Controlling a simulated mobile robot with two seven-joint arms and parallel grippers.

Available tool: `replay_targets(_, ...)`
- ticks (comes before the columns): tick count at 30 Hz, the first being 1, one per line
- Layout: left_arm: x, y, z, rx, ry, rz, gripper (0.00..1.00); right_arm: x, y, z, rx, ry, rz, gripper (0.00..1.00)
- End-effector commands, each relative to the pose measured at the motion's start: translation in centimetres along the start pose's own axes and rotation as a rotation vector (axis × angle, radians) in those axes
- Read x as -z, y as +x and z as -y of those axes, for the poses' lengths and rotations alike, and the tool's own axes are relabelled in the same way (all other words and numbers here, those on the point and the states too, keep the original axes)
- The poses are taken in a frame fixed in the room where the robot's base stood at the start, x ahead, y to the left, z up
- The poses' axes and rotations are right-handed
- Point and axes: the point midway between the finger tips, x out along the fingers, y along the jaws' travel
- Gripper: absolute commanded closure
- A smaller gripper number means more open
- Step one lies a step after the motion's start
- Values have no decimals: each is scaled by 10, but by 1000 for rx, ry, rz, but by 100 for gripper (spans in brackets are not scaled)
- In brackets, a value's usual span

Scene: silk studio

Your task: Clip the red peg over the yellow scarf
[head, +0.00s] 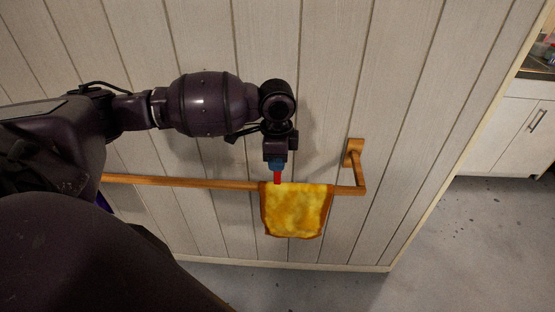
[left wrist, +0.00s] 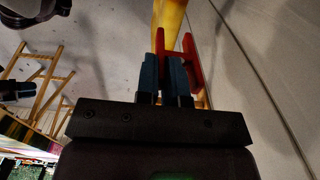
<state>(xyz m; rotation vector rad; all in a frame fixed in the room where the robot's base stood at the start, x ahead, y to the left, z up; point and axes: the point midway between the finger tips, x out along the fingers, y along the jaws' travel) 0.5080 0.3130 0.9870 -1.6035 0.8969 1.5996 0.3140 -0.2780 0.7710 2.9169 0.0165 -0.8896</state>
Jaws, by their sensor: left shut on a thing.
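The yellow scarf (head: 297,211) hangs over the wooden rail near its right end; part of it shows at the top of the left wrist view (left wrist: 170,14). My left gripper (head: 276,165) points down just above the scarf's top left part, its blue fingers (left wrist: 164,76) shut on the red peg (head: 277,178). The peg's lower end meets the scarf's top edge in the head view. In the left wrist view the peg (left wrist: 193,62) shows between and right of the fingers, close to the scarf. I cannot tell whether its prongs straddle the cloth.
The wooden rail (head: 215,184) runs along a plank wall (head: 330,80), with a bracket (head: 354,152) at its right end. White cabinets (head: 507,130) stand far right. The grey floor (head: 450,245) is clear there. Wooden racks (left wrist: 45,75) show left in the left wrist view.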

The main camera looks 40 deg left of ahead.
Motion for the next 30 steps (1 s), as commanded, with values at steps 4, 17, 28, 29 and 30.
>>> replay_targets(4,0,7,0,-1,0,1,100,-4,5,1,2,-1,-2,57)
replay_targets(17,0,27,0,-3,0,3,100,-18,17,5,7,-3,7,57)
replay_targets(28,-1,40,0,-1,-1,2,100,-18,17,5,7,-3,6,57)
replay_targets(29,0,42,0,-1,-1,2,100,-18,17,5,7,-3,6,57)
replay_targets(30,0,44,0,-1,-1,1,100,-17,17,5,7,-3,6,57)
